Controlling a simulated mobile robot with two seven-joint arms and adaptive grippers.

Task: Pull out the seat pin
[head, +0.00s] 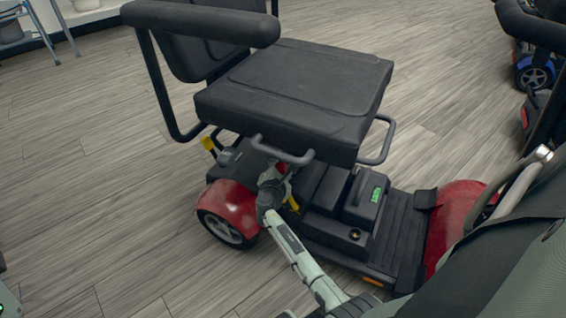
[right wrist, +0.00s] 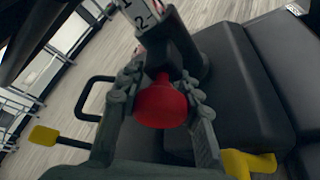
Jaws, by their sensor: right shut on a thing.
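The seat pin has a round red knob (right wrist: 162,104), seen large in the middle of the right wrist view. A sliver of the red knob (head: 281,168) also shows under the seat's front edge in the head view. My right gripper (right wrist: 165,88) is shut on the knob, one finger on each side. In the head view my right gripper (head: 274,178) reaches in below the seat. Behind the knob stands the dark seat post (right wrist: 172,45), with a label reading 1 and 2. I cannot tell how deep the pin sits. My left gripper is not in view.
The black seat (head: 295,95) overhangs my right gripper. A grey bar handle (head: 282,152) runs along its front edge. A yellow lever (right wrist: 248,163) shows at the lower right. The red scooter body (head: 232,205) is close by. Wood floor (head: 90,170) is clear at left.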

